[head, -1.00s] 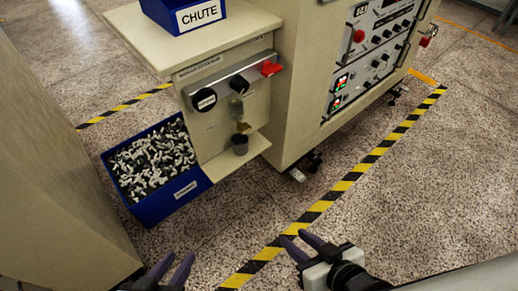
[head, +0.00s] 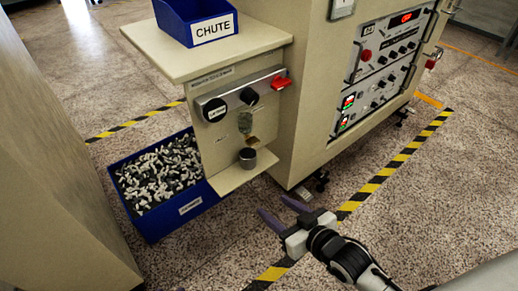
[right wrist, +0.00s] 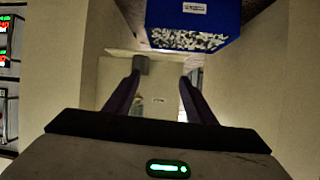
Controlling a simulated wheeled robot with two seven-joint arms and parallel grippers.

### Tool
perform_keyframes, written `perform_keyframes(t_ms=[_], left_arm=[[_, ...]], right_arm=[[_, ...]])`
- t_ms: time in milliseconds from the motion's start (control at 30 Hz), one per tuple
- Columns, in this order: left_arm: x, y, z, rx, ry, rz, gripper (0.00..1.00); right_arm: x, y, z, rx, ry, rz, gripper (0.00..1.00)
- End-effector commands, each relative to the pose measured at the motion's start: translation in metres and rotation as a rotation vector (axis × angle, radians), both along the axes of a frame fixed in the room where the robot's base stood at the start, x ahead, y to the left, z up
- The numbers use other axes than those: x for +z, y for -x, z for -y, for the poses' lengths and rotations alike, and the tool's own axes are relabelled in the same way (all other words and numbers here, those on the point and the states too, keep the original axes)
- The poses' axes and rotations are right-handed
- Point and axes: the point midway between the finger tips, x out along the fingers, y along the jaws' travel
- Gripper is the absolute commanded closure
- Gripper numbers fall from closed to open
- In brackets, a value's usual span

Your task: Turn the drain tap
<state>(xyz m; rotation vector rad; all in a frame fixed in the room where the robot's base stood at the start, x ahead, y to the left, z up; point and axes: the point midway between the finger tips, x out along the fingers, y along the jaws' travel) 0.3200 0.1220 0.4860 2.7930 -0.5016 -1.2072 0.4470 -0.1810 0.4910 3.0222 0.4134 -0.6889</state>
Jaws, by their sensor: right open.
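A grey panel on the machine's side carries two black knobs (head: 233,105) and a red lever (head: 281,83). Below them hangs a small clear bowl (head: 245,123) with a small brass-coloured fitting (head: 252,141) at its bottom, which looks like the drain tap. A grey cup (head: 247,158) stands under it on a small ledge (head: 240,176); a grey shape in the right wrist view (right wrist: 141,64) looks like this cup. My right gripper (head: 273,206) is open and empty, in front of and below the ledge, apart from it. My left gripper is out of view.
A blue bin (head: 150,222) full of small parts stands on the floor left of the ledge. A blue chute box (head: 183,30) sits on the shelf (head: 160,58) above the panel. The machine cabinet (head: 300,120) stands right of the panel. Open floor lies in front.

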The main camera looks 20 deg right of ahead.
Motion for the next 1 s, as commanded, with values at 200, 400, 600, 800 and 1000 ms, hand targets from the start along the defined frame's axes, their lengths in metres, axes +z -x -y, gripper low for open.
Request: perform_keyframes(t_ms=[200,400,600,800,1000], left_arm=[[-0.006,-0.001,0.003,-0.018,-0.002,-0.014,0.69],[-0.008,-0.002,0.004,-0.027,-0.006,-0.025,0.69],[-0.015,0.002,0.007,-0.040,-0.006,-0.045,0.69],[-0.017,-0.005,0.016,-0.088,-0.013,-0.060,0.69],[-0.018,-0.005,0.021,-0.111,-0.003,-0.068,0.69]], right_arm=[[0.022,-0.065,0.029,0.043,-0.051,0.280,0.50],[0.042,-0.087,0.046,0.071,-0.086,0.417,0.50],[0.045,-0.105,0.043,0.075,-0.092,0.440,0.50],[0.044,-0.140,0.029,0.076,-0.093,0.441,0.50],[0.044,-0.170,0.018,0.075,-0.091,0.437,0.50]])
